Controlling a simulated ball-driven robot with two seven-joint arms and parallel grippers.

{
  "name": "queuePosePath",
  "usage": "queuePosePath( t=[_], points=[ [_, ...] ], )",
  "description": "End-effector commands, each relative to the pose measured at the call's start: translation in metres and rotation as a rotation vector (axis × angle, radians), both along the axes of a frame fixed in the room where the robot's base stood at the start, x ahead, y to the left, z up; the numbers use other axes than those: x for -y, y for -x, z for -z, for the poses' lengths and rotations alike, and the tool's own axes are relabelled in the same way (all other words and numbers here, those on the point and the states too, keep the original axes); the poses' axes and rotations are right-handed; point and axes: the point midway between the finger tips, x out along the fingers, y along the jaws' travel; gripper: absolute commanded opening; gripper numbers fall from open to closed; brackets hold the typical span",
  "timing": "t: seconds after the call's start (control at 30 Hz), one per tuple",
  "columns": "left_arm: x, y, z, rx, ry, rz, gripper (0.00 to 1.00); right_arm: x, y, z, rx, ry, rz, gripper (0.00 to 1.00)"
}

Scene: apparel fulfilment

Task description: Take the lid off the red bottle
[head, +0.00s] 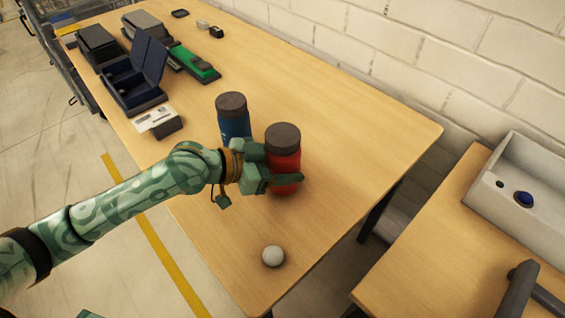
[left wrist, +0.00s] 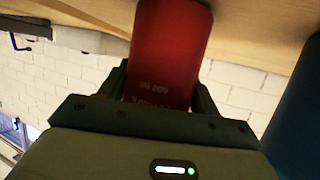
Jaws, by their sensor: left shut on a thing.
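The red bottle (head: 284,164) stands upright on the wooden table in the head view, with its dark grey lid (head: 282,138) on top. My left gripper (head: 283,182) is shut around the bottle's body, below the lid. In the left wrist view the red bottle (left wrist: 172,50) sits between the two fingers of my left gripper (left wrist: 162,90); the view is upside down and the lid is hidden there.
A blue bottle (head: 233,127) with a dark lid stands close beside the red one. A white ball (head: 272,256) lies near the front corner of the table (head: 350,130). A grey bin (head: 530,170) is on another table at right.

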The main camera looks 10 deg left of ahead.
Motion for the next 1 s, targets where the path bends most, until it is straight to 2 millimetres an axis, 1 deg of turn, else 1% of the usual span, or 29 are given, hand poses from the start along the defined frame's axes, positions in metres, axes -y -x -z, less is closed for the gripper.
queuePosePath(
  t=[0.03,0.17,0.27,0.4,0.43,0.53,0.6,0.7,0.83,1.0],
  points=[
    [0.000,0.000,-0.011,0.006,0.001,0.001,0.37,0.000,-0.003,-0.006,0.006,0.000,0.000,0.81],
    [0.000,0.000,-0.037,0.010,0.001,0.001,0.37,0.000,-0.009,-0.020,0.021,0.000,0.000,0.81],
    [-0.005,0.020,-0.057,0.008,-0.001,0.002,0.37,0.000,-0.015,-0.034,0.035,0.000,0.000,0.81],
    [-0.014,0.049,-0.095,0.009,-0.003,0.002,0.37,0.000,-0.023,-0.057,0.055,0.001,0.000,0.81],
    [-0.016,0.057,-0.099,0.006,-0.003,0.002,0.37,0.000,-0.024,-0.060,0.058,0.000,0.000,0.81],
    [-0.023,0.084,-0.107,0.001,-0.002,0.002,0.37,0.000,-0.028,-0.070,0.065,0.000,0.000,0.81],
    [-0.027,0.100,-0.113,0.001,-0.002,0.002,0.37,0.000,-0.029,-0.075,0.070,0.000,0.000,0.81],
    [-0.032,0.117,-0.120,0.001,-0.001,0.003,0.37,0.000,-0.031,-0.081,0.074,0.000,0.000,0.81],
    [-0.036,0.130,-0.124,0.001,0.000,0.000,0.37,0.000,-0.032,-0.084,0.076,0.001,0.000,0.81],
    [-0.037,0.135,-0.125,0.000,0.001,0.001,0.37,0.000,-0.032,-0.085,0.077,0.000,0.000,0.81]
  ],
)
